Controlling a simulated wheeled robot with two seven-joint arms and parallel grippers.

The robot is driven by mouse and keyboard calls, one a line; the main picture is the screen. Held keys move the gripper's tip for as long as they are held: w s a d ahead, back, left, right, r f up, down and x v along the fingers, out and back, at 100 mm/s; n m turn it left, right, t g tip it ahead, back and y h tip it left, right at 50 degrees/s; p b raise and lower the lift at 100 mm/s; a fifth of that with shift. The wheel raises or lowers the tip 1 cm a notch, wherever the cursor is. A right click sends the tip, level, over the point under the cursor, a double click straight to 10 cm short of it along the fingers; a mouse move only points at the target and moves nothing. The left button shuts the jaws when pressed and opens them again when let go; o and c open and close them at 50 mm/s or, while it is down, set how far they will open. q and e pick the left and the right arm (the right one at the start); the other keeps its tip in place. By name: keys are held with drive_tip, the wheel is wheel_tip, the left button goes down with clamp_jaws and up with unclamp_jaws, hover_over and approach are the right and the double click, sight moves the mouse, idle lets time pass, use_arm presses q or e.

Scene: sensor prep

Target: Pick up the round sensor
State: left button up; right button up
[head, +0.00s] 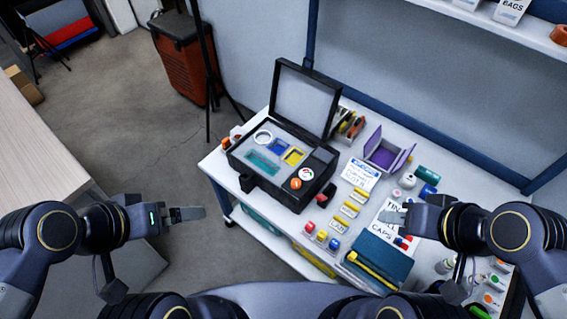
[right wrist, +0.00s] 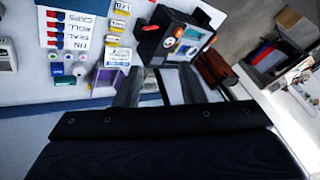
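An open black case (head: 241,158) stands on the white table. Round items in it are a white ring (head: 262,137) at its back left, a white disc with red marking (head: 306,174) and an orange disc (head: 296,184) at its right end. I cannot tell which is the round sensor. My right gripper (head: 392,216) is over the table's right part, apart from the case; in the right wrist view its fingers (right wrist: 160,86) are spread with nothing between them. My left gripper (head: 190,213) is left of the table, seen edge-on, with nothing visible in it.
The case lid (head: 304,98) stands up at the back. A purple open box (head: 385,155), yellow labelled blocks (head: 349,209), small coloured bottles (head: 322,236) and a teal notebook (head: 377,259) crowd the table right of the case. A shelf (head: 490,27) overhangs at the back right.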

drive_tip(key=shift+o, duration=0.3)
drive_tip(key=o, duration=0.7)
drive_tip(key=shift+o, duration=0.2)
drive_tip(key=shift+w+d, duration=0.15)
drive_tip(key=shift+w, duration=0.05)
drive_tip(key=m+g+h+b, duration=0.1)
drive_tip(key=m+g+b, duration=0.55)
drive_tip(key=m, duration=1.55)
hover_over(410, 179)
drive_tip(key=s+d+b, duration=0.1)
drive_tip(key=d+b, duration=0.1)
drive_tip(key=f, duration=1)
drive_tip(key=f+t, duration=0.1)
drive_tip(key=f, duration=0.8)
drive_tip(key=f+t, duration=0.1)
drive_tip(key=f, duration=0.9)
drive_tip(key=shift+s+a+f+t, duration=0.15)
drive_tip(key=shift+a+f+t, duration=0.1)
drive_tip(key=shift+f, duration=0.1)
drive_tip(key=shift+d+x, duration=0.15)
drive_tip(key=shift+x, duration=1.8)
drive_tip(key=shift+d+x, duration=0.2)
drive_tip(key=shift+x, duration=1.8)
